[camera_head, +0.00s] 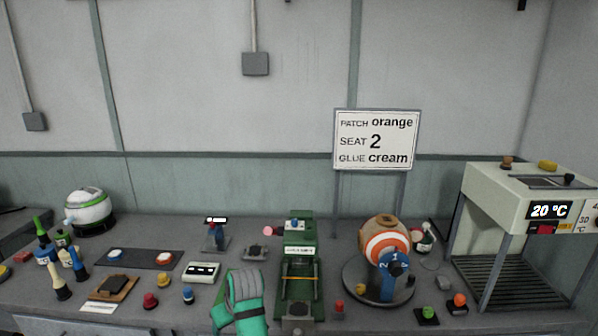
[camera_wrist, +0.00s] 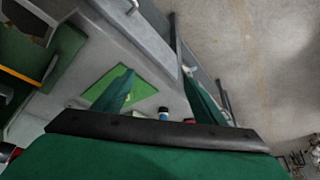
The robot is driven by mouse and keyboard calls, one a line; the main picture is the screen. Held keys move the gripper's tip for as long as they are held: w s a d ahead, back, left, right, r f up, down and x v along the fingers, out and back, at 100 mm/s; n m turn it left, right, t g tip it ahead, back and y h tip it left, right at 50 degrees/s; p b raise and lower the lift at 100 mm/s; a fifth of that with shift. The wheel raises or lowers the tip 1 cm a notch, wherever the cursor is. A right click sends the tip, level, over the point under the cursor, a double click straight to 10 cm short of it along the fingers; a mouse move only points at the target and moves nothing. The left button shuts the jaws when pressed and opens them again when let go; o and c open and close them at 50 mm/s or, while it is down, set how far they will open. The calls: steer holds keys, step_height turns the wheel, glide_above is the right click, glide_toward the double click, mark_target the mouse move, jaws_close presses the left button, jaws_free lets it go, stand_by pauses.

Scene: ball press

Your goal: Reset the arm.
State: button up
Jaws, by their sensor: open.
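My gripper (camera_wrist: 160,76) shows in the wrist view with its two green fingers apart and nothing between them. Below the fingers is the grey bench top, with its front edge and the floor beyond. In the head view, a green and grey part of my arm (camera_head: 240,300) is low in the middle, over the bench's front. Its fingertips cannot be made out there. It is left of the green press (camera_head: 297,297) and hides a bit of bench.
The striped ball (camera_head: 386,242) sits on a round stand at the right. A sign (camera_head: 376,140) reads orange, 2, cream. A cream oven-like box (camera_head: 500,205) is far right. Bottles (camera_head: 42,251), a dark tray (camera_head: 137,258) and coloured buttons (camera_head: 150,300) crowd the left.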

steer(key=s+d+f+m+t, duration=0.1)
steer(key=s+f, duration=0.3)
steer(key=f, duration=0.6)
steer(key=s+d+f+m+t, duration=0.2)
steer(key=s+d+f, duration=0.2)
steer(key=s+f, duration=0.3)
steer(key=s+d+f+m+t, duration=0.25)
steer(key=s+f, duration=0.35)
steer(key=s, duration=0.4)
steer(key=s+d+r+m+t+h, duration=0.15)
steer(key=s+d, duration=0.35)
steer(key=s, duration=0.5)
steer(key=s+d+r+t+h, duration=0.1)
steer(key=s+d+r+t, duration=0.1)
steer(key=s+r, duration=0.6)
steer(key=s+d+r+m+t+h, duration=0.1)
steer(key=s+d+r+t, duration=0.1)
steer(key=s+d+r, duration=0.3)
steer(key=s+r, duration=0.4)
steer(key=s, duration=0.3)
steer(key=shift+r+t, duration=0.15)
steer(key=shift+t, duration=0.15)
